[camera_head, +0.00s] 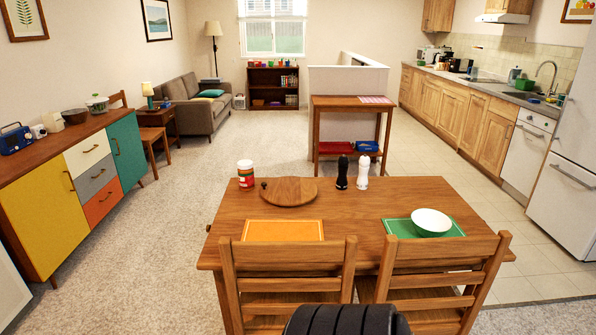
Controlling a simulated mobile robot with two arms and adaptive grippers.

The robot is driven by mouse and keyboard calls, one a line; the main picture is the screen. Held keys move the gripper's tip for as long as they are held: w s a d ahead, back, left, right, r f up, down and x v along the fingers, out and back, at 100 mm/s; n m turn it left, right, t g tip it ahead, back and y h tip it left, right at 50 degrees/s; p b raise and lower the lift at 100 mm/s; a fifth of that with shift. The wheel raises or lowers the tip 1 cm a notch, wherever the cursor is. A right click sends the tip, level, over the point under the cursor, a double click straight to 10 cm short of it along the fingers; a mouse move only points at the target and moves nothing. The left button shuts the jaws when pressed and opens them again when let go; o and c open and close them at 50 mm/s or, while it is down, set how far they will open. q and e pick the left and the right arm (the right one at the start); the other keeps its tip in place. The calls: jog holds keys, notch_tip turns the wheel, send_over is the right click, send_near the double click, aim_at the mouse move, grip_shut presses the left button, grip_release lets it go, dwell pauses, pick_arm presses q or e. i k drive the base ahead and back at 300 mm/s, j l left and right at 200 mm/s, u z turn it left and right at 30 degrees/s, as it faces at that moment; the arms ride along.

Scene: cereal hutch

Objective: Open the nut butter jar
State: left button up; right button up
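A jar (246,177) with a white lid and a red, white and green label stands upright at the far left corner of the wooden dining table (350,205). The lid appears to be on it. The label is too small to read, so I cannot tell for certain that it is the nut butter. Neither of my grippers is in view.
A round wooden board (290,193) lies right of the jar, with a black shaker (342,172) and a white shaker (362,173) beyond it. An orange mat (283,230) and a white bowl (431,222) on a green mat (400,229) are nearer. Two chairs (290,252) (440,250) block the near edge.

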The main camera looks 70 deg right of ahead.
aim_at(246, 178)
jog(key=z, duration=2.05)
jog(key=i+j+u, duration=0.7)
jog(key=u, duration=0.25)
jog(key=i+j+u, duration=0.15)
jog(key=i+u, duration=0.2)
jog(key=i, duration=0.15)
jog(key=i+u, duration=0.35)
jog(key=i+z, duration=0.45)
jog(key=i+j+z, duration=0.4)
jog(key=i, duration=0.2)
jog(key=i+l+z, duration=0.15)
jog(key=z, duration=0.3)
jog(key=i+z, duration=0.5)
jog(key=i+j+z, duration=0.1)
jog(key=z, duration=0.35)
jog(key=i+j+z, duration=0.2)
jog(key=z, duration=0.3)
jog(key=i+j+z, duration=0.3)
jog(key=z, duration=0.15)
